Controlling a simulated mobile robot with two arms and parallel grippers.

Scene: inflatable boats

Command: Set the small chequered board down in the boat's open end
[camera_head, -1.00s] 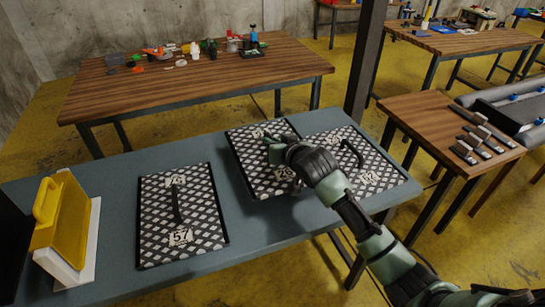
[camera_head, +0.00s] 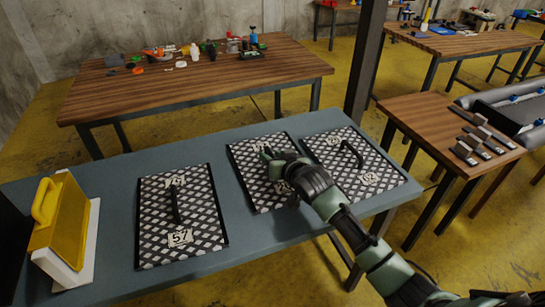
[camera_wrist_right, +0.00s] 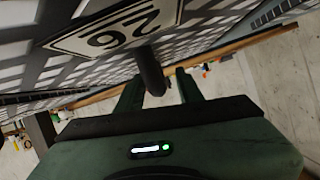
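The middle chequered board (camera_head: 247,163), black and white with a dark rim, appears to lie flat on the blue-grey table. My right gripper (camera_head: 270,158) is over it and hides its middle. In the right wrist view the board's patterned face (camera_wrist_right: 200,38) and number label fill the top. Its dark handle (camera_wrist_right: 150,72) stands between my spread fingers (camera_wrist_right: 158,88), with a gap at one side; the gripper looks open. The grey inflatable boat (camera_head: 528,137) is only partly visible at the right edge; I cannot tell its open end. My left gripper is out of view.
Chequered boards with handles lie on the left (camera_head: 153,215) and right (camera_head: 385,168) of the blue-grey table (camera_head: 105,195). A yellow handled block (camera_head: 62,220) stands at the left end. A wooden side table (camera_head: 425,115) with grey pieces and a dark post (camera_head: 366,65) stand behind.

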